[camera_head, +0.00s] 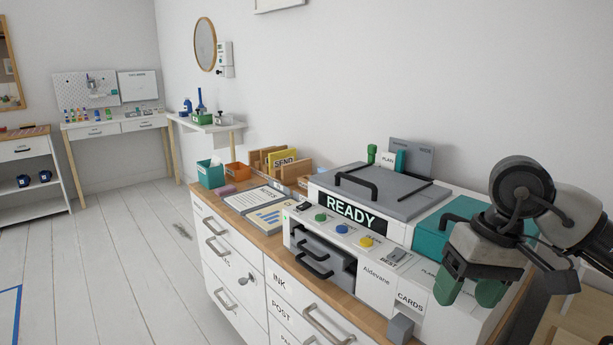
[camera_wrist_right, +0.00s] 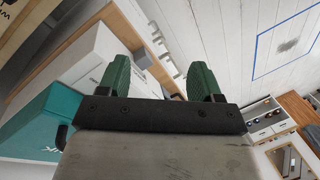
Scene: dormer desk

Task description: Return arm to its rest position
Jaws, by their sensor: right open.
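My right gripper (camera_head: 468,288) shows at the right of the head view, in front of the teal section at the right end of the machine. Its two green fingers are apart, with nothing between them. In the right wrist view the green fingertips (camera_wrist_right: 160,78) also stand apart and empty. My right arm comes in from the right edge, above the desk's right end. My left gripper is in neither view.
A white and grey machine (camera_head: 393,262) reading READY stands on the wood-topped drawer cabinet (camera_head: 228,282). Trays, notes and a teal bin (camera_head: 210,175) lie left of it. The wooden floor (camera_head: 130,258) to the left is clear.

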